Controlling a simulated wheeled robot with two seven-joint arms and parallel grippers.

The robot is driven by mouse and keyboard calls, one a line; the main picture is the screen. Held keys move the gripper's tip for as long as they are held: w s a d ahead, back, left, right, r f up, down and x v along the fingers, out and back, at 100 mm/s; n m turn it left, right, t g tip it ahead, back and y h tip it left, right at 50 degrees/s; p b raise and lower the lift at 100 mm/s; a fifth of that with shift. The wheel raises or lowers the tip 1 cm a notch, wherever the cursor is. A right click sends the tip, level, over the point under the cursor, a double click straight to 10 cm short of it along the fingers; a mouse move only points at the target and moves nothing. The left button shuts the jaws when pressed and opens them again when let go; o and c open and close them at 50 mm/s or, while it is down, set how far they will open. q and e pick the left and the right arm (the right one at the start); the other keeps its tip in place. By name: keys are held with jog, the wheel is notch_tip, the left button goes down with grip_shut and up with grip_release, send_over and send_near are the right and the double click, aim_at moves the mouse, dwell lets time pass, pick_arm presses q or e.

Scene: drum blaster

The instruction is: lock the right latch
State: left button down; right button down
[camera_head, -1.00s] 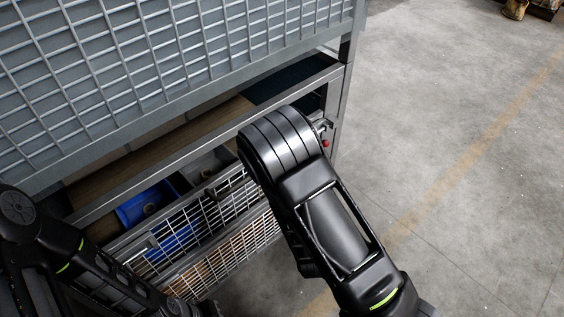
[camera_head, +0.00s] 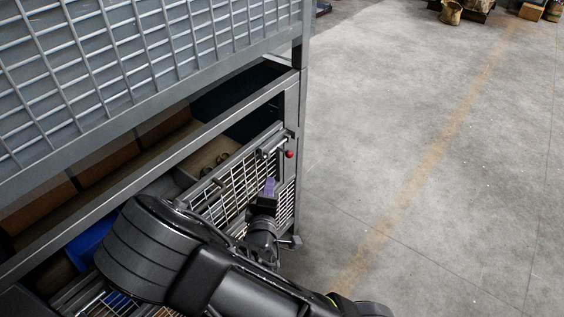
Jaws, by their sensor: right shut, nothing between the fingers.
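The right latch (camera_head: 290,154), a metal piece with a red knob, sits at the upper right corner of the wire-mesh gate (camera_head: 238,184), by the cabinet's right post. My right arm reaches in from the bottom across the gate. My right gripper (camera_head: 269,187), with purplish fingertips, is shut and empty in front of the mesh, below and left of the red knob and apart from it. Whether its fingertips touch the mesh I cannot tell. My left gripper is not in view.
The grey cabinet frame (camera_head: 150,170) runs diagonally above the gate, with a meshed panel (camera_head: 140,60) higher up. A blue bin (camera_head: 90,240) shows behind my arm. Another metal fitting (camera_head: 291,242) sits low on the right post. The concrete floor (camera_head: 430,180) at right is open.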

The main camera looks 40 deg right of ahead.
aim_at(292, 154)
jog(key=shift+s+d+f+b+x, duration=0.1)
jog(key=shift+s+d+x, duration=0.25)
jog(key=shift+x, duration=1.65)
jog(key=shift+s+d+f+b+x, duration=0.15)
jog(key=shift+s+d+x, duration=0.15)
jog(key=shift+x, duration=1.7)
jog(key=shift+s+d+b+x, duration=0.1)
jog(key=shift+s+d+x, duration=0.25)
jog(key=shift+x, duration=1.65)
jog(key=shift+w, duration=0.1)
jog(key=d, duration=0.2)
jog(key=w+d, duration=0.1)
jog(key=d, duration=0.1)
jog(key=shift+r, duration=0.15)
jog(key=shift+w+r, duration=0.1)
